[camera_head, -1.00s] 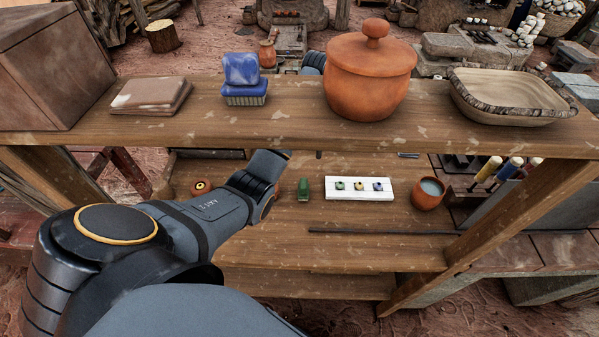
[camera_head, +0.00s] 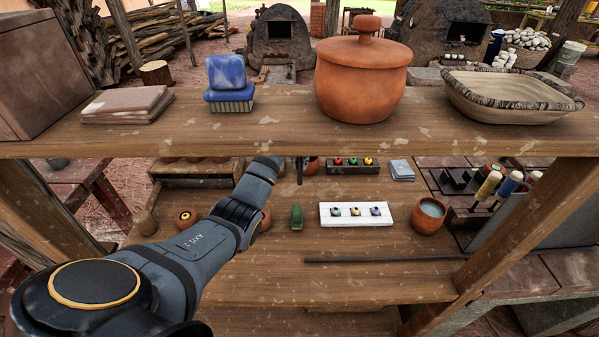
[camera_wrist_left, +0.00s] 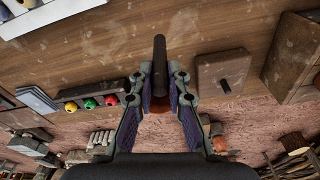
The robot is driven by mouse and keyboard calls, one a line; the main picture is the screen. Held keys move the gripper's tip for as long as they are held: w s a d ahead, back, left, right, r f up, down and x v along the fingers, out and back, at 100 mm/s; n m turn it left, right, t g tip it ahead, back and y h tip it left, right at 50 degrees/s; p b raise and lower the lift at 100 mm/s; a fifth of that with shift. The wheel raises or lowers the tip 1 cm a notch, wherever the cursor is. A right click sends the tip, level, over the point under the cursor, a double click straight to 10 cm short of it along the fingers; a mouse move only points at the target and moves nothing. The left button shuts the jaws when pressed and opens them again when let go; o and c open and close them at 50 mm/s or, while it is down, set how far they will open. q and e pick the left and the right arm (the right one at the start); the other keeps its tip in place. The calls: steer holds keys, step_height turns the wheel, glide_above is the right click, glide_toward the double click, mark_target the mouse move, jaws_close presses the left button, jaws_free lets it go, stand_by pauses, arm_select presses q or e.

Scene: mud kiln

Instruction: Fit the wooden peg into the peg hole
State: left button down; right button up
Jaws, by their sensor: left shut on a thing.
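In the left wrist view, my left gripper (camera_wrist_left: 158,82) is shut on a dark round peg (camera_wrist_left: 159,55), which sticks out past the fingertips. In the head view, my left arm reaches under the upper shelf, and the shelf edge and arm hide most of the gripper. A narrow dark piece (camera_head: 299,172) shows just under that edge; I cannot tell whether it is peg or finger. A brown wooden block (camera_wrist_left: 222,70) lies beside the peg, apart from it, in the left wrist view. A small dark stub or hole shows on it. My right gripper is not in view.
The upper shelf (camera_head: 280,139) crosses above the work board and carries a lidded clay pot (camera_head: 360,85). On the lower board are a white tray (camera_head: 329,221) of small coloured pieces, a cup (camera_head: 429,216), and a thin dark rod (camera_head: 385,260). A wooden box (camera_wrist_left: 301,55) stands near the block.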

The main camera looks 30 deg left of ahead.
mark_target(300, 183)
arm_select(q)
steer(key=shift+s+f, duration=0.1)
steer(key=shift+f, duration=1.55)
steer(key=c, duration=1.3)
jaws_free()
steer(key=shift+f, duration=0.1)
